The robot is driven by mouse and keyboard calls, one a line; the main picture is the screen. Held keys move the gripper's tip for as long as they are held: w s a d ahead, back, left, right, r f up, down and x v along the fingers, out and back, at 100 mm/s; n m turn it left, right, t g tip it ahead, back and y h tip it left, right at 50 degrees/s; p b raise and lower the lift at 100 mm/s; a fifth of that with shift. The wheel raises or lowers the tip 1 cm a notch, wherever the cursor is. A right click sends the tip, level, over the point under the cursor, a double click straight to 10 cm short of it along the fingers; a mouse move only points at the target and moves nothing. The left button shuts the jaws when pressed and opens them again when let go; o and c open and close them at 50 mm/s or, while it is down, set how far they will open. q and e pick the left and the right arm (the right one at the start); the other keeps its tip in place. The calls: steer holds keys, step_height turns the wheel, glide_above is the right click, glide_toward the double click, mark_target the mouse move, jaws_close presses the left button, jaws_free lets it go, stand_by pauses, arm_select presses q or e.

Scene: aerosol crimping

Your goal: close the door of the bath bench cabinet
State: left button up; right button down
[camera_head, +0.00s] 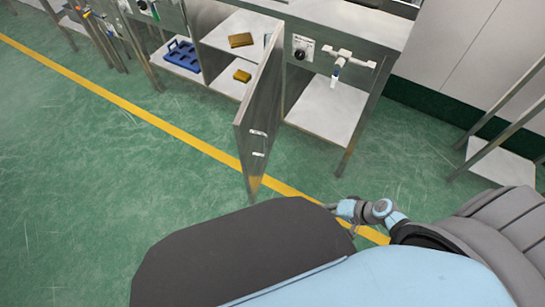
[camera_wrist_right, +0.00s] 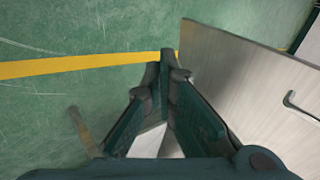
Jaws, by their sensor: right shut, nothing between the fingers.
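The bath bench cabinet (camera_head: 222,33) stands at the back with its front open. Its grey metal door (camera_head: 262,105) stands wide open, swung out toward me, with a pale handle on its face. In the right wrist view the door panel (camera_wrist_right: 235,80) fills the right side, and its handle (camera_wrist_right: 298,108) shows at the right edge. My right gripper (camera_wrist_right: 168,62) is shut and empty, its fingertips close to the door's edge in that picture; I cannot tell if they touch. In the head view my right arm's end (camera_head: 335,207) is low and right of the door. My left gripper is out of view.
Yellow boxes (camera_head: 241,40) and a blue rack (camera_head: 182,55) sit on the shelves. A bench section with a tap (camera_head: 338,70) and a low shelf (camera_head: 326,106) stands right of the door. Green floor (camera_head: 110,170) is clear to the left. A metal frame stands at far right.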

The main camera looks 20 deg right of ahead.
steer(key=w+a+r+t+y+b, duration=0.2)
steer(key=w+a+r+y, duration=0.15)
steer(key=w+r, duration=0.3)
steer(key=t+y+b, duration=0.2)
steer(key=t+y, duration=0.1)
steer(key=y, duration=0.3)
glide_toward(244, 146)
steer(key=x, duration=0.3)
steer(key=p+x, duration=0.1)
steer(key=x, duration=0.1)
steer(key=shift+w+a+r, duration=0.15)
steer(key=shift+a+r, duration=0.1)
steer(key=shift+r, duration=0.1)
steer(key=shift+w+a, duration=0.35)
steer(key=shift+a, duration=0.15)
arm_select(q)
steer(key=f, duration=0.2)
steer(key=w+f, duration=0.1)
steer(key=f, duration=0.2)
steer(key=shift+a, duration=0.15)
arm_select(e)
steer(key=shift+a, duration=0.1)
